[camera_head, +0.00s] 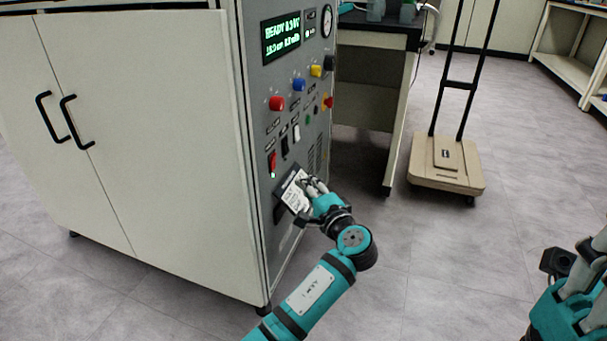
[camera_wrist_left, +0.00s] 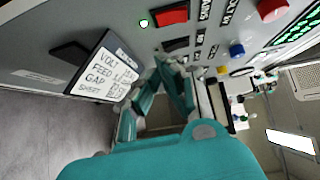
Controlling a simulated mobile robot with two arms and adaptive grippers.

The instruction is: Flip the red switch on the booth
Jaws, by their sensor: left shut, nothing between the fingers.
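The red switch (camera_head: 272,162) sits low on the grey control panel of the booth (camera_head: 262,85), with a small lit green light (camera_head: 273,176) below it. In the left wrist view the red switch (camera_wrist_left: 172,16) is at the top, beside the green light (camera_wrist_left: 144,23). My left gripper (camera_head: 308,184) is shut and empty, in front of the panel, lower and to the right of the switch. Its fingers (camera_wrist_left: 172,72) appear apart from the switch in the wrist view. My right gripper (camera_head: 578,285) is at the lower right edge, partly cut off, far from the panel.
A card with handwriting (camera_head: 294,192) is on the panel beside my left fingers. Black switches (camera_head: 285,146) and coloured knobs (camera_head: 277,103) are above. White cabinet doors (camera_head: 170,150) adjoin the panel. A beige cart (camera_head: 445,180) stands right, with open floor in front.

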